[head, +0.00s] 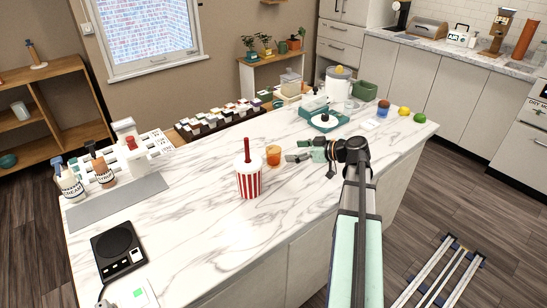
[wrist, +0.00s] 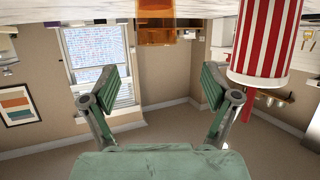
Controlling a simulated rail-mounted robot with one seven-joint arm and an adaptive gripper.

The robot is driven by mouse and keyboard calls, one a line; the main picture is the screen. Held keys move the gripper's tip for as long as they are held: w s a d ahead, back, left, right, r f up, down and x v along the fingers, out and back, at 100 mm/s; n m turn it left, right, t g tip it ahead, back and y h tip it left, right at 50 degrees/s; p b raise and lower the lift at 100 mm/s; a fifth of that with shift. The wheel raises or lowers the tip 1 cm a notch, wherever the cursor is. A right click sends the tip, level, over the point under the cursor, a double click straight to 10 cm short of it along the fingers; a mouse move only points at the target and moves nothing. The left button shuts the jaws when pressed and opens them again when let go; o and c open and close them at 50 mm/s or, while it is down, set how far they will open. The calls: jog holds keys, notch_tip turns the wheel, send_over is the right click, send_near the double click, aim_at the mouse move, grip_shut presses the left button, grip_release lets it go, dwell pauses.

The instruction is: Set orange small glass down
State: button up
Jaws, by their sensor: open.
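The small orange glass (head: 273,156) stands upright on the white marble countertop (head: 215,222), just right of a striped cup. The glass and the fingers appear apart.
A red-and-white striped cup (head: 249,182) with a red straw stands close to the glass; it also shows in the wrist view (wrist: 268,40). A teal tray (head: 325,122) is behind my gripper. A black scale (head: 118,250) sits at front left. The counter's front middle is clear.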

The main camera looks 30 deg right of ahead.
aim_at(268, 149)
jog(key=p+x, duration=0.1)
jog(key=x, duration=0.3)
jog(key=shift+w+a, duration=0.1)
jog(key=shift+w, duration=0.1)
jog(key=p+x, duration=0.2)
jog(key=x, duration=0.2)
jog(key=shift+w, duration=0.4)
jog(key=shift+w+a+f, duration=0.2)
jog(key=c, duration=1.5)
jog(key=shift+r, duration=0.2)
